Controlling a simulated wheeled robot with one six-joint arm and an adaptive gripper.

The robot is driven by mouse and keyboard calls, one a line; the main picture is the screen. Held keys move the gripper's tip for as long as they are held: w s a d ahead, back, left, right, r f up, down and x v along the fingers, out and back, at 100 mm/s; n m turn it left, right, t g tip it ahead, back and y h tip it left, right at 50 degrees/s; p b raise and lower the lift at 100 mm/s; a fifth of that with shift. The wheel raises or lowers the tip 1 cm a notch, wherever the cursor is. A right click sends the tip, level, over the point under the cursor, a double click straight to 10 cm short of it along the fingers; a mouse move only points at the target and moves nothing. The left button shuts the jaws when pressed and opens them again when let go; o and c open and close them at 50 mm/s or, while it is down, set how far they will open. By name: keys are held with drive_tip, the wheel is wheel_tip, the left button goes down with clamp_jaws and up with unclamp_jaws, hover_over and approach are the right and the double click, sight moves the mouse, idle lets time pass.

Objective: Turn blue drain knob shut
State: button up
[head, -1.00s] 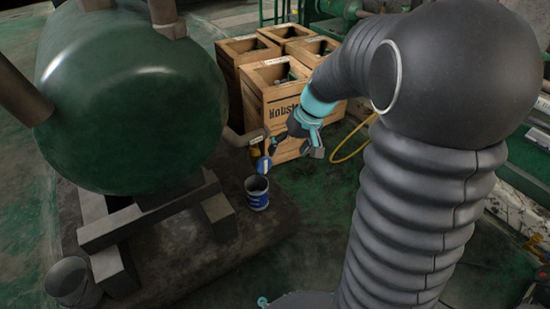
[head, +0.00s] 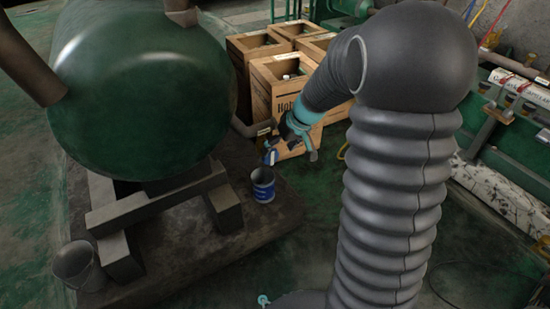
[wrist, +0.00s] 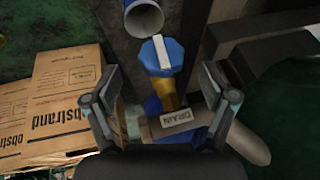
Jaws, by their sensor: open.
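The blue drain knob (wrist: 161,56), with a white bar across its face, sits on a brass stem in the wrist view. Behind it is a pipe with a "DRAIN" label (wrist: 177,118). My gripper (wrist: 160,92) is open, its fingers apart on either side of the stem and pipe, with the knob just beyond the fingertips. No contact with the knob shows. In the head view the small blue knob (head: 270,157) is partly covered by my gripper, at the pipe end below the green tank (head: 145,95).
A blue bucket (head: 263,186) stands on the dark slab below the knob; its rim also shows in the wrist view (wrist: 143,17). Wooden crates (head: 275,85) stand close behind my gripper. Open green floor lies between slab and arm.

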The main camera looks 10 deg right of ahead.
sight(274, 155)
drive_tip(key=shift+b+x, duration=0.35)
drive_tip(key=shift+x, duration=2.3)
drive_tip(key=shift+r, duration=0.1)
drive_tip(key=c, duration=1.2)
drive_tip(key=shift+o, duration=0.2)
drive_tip(key=shift+d, duration=0.1)
